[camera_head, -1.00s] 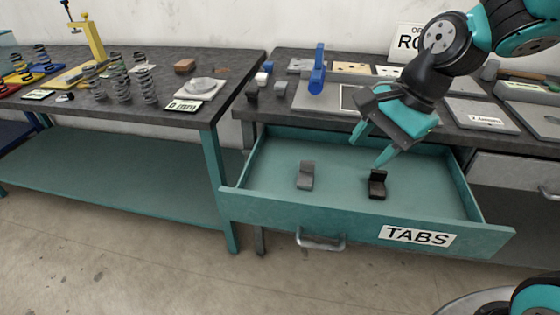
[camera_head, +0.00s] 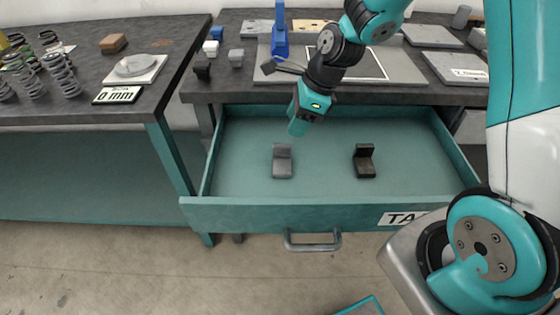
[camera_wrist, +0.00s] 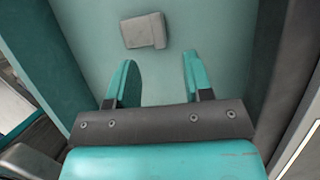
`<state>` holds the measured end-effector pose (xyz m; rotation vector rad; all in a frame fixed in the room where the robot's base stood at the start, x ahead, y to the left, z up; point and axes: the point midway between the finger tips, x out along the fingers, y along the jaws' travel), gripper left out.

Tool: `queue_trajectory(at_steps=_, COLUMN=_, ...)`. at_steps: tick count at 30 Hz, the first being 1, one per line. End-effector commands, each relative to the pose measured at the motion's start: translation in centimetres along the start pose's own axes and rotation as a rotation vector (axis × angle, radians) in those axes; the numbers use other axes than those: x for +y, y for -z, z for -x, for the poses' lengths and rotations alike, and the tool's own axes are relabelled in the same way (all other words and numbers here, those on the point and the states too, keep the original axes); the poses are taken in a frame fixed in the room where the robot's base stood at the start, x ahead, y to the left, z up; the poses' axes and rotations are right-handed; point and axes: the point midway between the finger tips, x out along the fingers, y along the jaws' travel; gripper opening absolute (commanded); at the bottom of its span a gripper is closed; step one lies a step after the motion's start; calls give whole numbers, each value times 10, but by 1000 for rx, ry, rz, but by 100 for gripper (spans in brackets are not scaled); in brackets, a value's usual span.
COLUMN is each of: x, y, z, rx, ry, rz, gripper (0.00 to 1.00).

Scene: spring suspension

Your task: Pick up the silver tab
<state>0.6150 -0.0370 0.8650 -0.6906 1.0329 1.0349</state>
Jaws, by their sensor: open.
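The silver tab (camera_head: 282,161) is a small grey L-shaped piece on the floor of the open teal drawer (camera_head: 325,214), left of its middle. In the wrist view the silver tab (camera_wrist: 144,31) lies just beyond my fingertips, slightly left of centre between them. My gripper (camera_head: 299,127) is above the rear left of the drawer, behind the tab in the head view. In the wrist view my gripper (camera_wrist: 160,62) has its two teal fingers apart, with nothing between them. The tab is not touched.
A black tab (camera_head: 365,161) lies to the right in the same drawer. The drawer walls stand around both tabs. A blue tool (camera_head: 280,40) and a grey plate (camera_head: 400,66) are on the bench above. Several springs (camera_head: 40,75) stand on the left table.

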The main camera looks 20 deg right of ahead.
Motion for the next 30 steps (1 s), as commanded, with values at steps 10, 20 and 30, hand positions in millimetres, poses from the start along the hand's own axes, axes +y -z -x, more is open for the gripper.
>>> queue_trajectory(at_steps=10, x=0, y=1, z=-38, rx=0, ry=1, rz=-2, gripper=47)
queue_trajectory(at_steps=20, x=2, y=1, z=-83, rx=1, ry=1, rz=-2, gripper=47)
queue_trajectory(at_steps=30, x=2, y=0, z=-86, rx=0, ry=2, rz=-1, gripper=33)
